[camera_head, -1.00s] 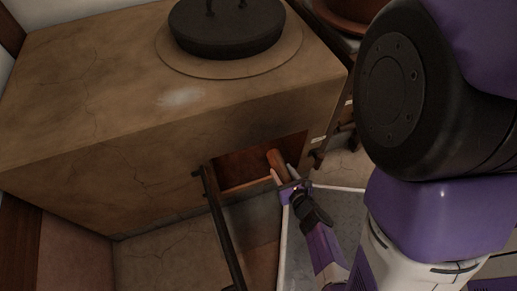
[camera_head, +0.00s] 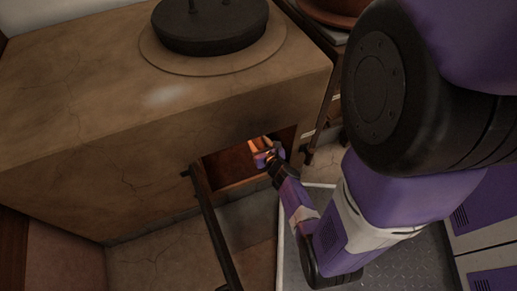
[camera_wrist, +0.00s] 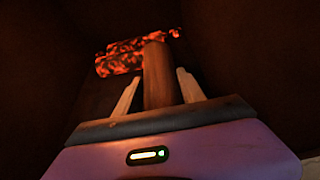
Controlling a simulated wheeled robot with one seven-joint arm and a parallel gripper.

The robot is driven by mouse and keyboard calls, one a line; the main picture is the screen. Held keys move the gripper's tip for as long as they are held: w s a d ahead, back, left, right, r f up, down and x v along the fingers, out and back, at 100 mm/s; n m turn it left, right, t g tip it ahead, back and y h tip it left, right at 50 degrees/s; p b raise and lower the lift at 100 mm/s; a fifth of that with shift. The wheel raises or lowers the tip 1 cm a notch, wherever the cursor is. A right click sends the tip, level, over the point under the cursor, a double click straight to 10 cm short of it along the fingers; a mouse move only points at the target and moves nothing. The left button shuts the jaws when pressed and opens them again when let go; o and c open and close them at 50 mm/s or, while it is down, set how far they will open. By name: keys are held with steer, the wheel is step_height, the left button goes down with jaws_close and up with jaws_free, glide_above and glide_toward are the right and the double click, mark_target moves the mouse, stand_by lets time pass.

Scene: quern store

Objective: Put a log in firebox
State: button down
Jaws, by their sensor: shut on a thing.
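The firebox (camera_head: 226,166) is a dark opening in the front of the clay stove (camera_head: 110,140), with its door (camera_head: 212,225) swung open. My gripper (camera_head: 262,150) is inside the opening, near its right side. In the wrist view, my gripper (camera_wrist: 158,92) is shut on a brown log (camera_wrist: 158,78), one finger on each side of it. The log points forward into the firebox, and its far end reaches the glowing embers (camera_wrist: 120,58) in the picture. I cannot tell whether it touches them. In the head view the log is mostly hidden by my gripper.
A black round pot or lid (camera_head: 210,25) sits on the stove top. A reddish-brown bowl (camera_head: 335,10) stands behind at the upper right. The open door stands out to the left of my arm. Dark firebox walls surround my gripper closely.

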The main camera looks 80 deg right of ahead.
step_height(320, 180, down, 4)
steer(key=shift+r+b, duration=0.15)
steer(key=shift+b, duration=1.05)
steer(key=shift+w, duration=0.2)
steer(key=shift+f+b, duration=0.35)
steer(key=shift+d+f, duration=0.1)
steer(key=c, duration=0.9)
jaws_free()
steer(key=shift+w, duration=0.1)
steer(key=shift+o, duration=1.1)
steer(key=shift+w+d, duration=0.1)
steer(key=shift+d, duration=0.05)
